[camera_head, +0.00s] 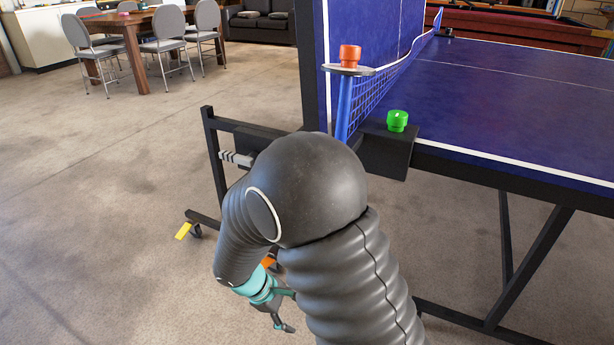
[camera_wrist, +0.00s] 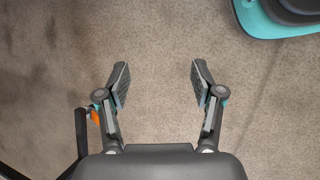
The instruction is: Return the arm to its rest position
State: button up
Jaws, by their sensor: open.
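My arm, in a dark ribbed cover, is bent and fills the lower middle of the head view. My gripper (camera_head: 287,310) hangs low over the floor in front of the table tennis table (camera_head: 540,105), partly hidden behind the arm. In the wrist view my gripper (camera_wrist: 158,72) points at bare floor. Its two fingers are wide apart with nothing between them.
A red-orange knob (camera_head: 350,55) tops the blue net post (camera_head: 343,105). A green knob (camera_head: 397,120) sits on the black bracket (camera_head: 385,150) at the table edge. Black table legs (camera_head: 505,235) stand at right. Chairs (camera_head: 165,40) are far left; open floor (camera_head: 90,200) lies left.

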jog(key=s+d+r+m+t+y+p, duration=0.1)
jog(key=s+d+r+m, duration=0.3)
jog(key=r, duration=0.6)
jog(key=s+d+r+m+t+y, duration=0.2)
jog(key=s+d+r+m, duration=0.3)
jog(key=d+r, duration=0.4)
jog(key=s+d+r+m+t+y+p, duration=0.1)
jog(key=s+d+r+m, duration=0.3)
jog(key=r, duration=0.7)
jog(key=shift+s+d+m+t+y+p, duration=0.25)
jog(key=shift+d+m+y, duration=0.55)
jog(key=shift+d, duration=0.45)
